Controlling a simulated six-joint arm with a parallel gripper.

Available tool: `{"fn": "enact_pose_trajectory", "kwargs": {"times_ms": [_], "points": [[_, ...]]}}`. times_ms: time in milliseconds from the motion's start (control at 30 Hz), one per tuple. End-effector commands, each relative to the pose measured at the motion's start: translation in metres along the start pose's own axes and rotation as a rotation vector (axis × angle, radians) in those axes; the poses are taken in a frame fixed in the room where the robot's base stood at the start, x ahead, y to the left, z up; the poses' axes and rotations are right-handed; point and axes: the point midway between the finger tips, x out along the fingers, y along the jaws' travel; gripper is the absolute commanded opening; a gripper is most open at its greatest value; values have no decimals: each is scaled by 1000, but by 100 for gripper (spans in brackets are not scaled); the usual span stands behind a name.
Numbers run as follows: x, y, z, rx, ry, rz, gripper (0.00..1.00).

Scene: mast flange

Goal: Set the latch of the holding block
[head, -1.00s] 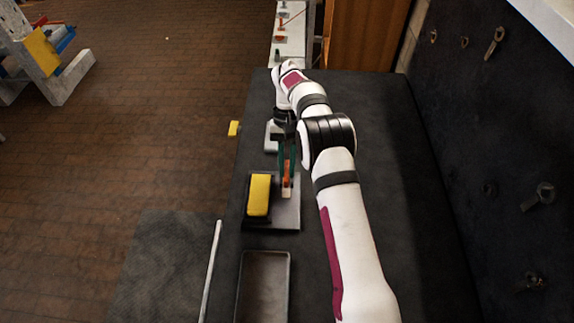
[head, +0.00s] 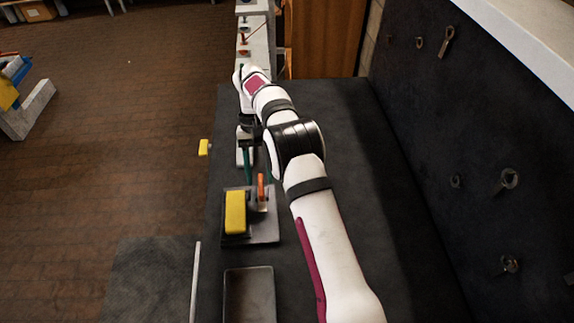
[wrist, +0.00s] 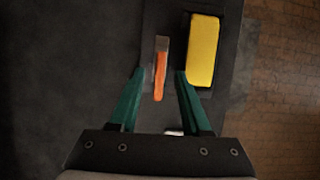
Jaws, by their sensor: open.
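The holding block is a dark grey plate (head: 265,232) on the bench, bearing a yellow block (head: 235,212). The latch, an orange lever (head: 261,187) with a pale grey end, is right of the yellow block. In the wrist view the lever (wrist: 160,75) points from its grey end down the picture, with the yellow block (wrist: 203,50) to its right. My gripper (wrist: 160,73) is open, its green fingers on either side of the lever in that view. I see no contact; the height between them is unclear. In the head view my gripper (head: 258,180) is at the lever's far end.
A shallow dark tray (head: 249,297) lies nearer on the bench. A dark wall with hung tools (head: 447,42) stands right. The bench's middle right is clear.

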Motion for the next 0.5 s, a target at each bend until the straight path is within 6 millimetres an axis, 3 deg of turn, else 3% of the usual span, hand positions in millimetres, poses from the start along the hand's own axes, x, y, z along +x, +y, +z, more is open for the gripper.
{"fn": "enact_pose_trajectory", "kwargs": {"times_ms": [33, 300, 500], "points": [[-13, 0, 4, 0, 6, -2, 48], [-46, 75, 43, 3, 3, -2, 48], [-59, 106, 59, 1, 1, -1, 48]]}}
